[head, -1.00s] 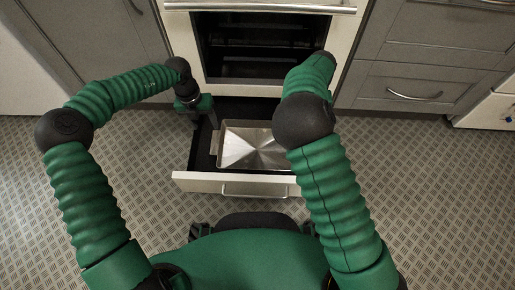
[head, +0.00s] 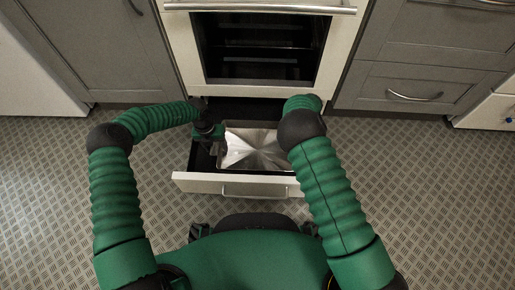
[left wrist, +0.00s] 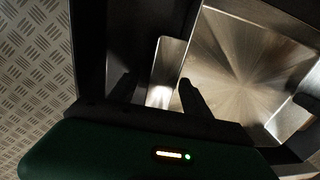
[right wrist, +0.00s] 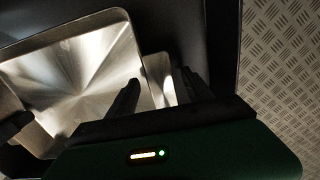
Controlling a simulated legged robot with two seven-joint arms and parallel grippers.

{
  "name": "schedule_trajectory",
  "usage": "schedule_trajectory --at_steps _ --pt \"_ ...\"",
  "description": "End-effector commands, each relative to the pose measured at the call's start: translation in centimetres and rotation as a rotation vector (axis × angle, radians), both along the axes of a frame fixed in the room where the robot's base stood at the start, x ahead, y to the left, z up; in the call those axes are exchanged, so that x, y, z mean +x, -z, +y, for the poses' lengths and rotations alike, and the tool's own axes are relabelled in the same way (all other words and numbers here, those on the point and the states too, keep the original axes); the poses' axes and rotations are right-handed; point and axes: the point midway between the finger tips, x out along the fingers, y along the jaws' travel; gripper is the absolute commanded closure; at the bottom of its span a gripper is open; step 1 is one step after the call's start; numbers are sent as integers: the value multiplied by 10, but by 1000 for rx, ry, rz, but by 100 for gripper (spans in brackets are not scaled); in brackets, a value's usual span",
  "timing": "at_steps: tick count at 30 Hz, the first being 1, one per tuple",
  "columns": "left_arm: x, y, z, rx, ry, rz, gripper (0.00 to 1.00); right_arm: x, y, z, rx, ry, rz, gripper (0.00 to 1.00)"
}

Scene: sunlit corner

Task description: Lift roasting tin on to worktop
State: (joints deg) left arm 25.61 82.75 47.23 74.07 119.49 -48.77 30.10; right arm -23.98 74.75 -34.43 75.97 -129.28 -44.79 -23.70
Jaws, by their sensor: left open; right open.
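The roasting tin (head: 247,150), shiny metal and rectangular, lies in the open drawer (head: 205,182) below the oven. My left gripper (head: 213,146) is open at the tin's left end. In the left wrist view (left wrist: 158,92) its fingers stand on either side of the flat end handle (left wrist: 164,68), apart from each other. My right gripper (right wrist: 161,92) is open in the right wrist view, its fingers either side of the other end handle (right wrist: 157,72). My right arm hides that end in the head view. I cannot tell whether the fingers touch the handles.
The oven (head: 262,60) stands open-fronted above the drawer, with dark racks inside. Grey cupboards (head: 85,45) and drawers (head: 410,88) flank it. Patterned floor (head: 440,180) is free on both sides. No clear worktop surface shows.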

Motion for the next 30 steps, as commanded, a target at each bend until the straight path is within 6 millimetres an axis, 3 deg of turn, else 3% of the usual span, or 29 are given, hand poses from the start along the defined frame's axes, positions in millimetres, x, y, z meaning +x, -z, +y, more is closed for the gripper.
schedule_trajectory --at_steps 9,22,30 --pt "0 3 -1 0 1 0 45 0 3 0 0 1 0 42" --pt "0 2 0 0 1 0 100 0 2 0 -1 1 0 98" --pt "0 2 0 1 0 0 100 0 2 -1 -1 1 0 100"
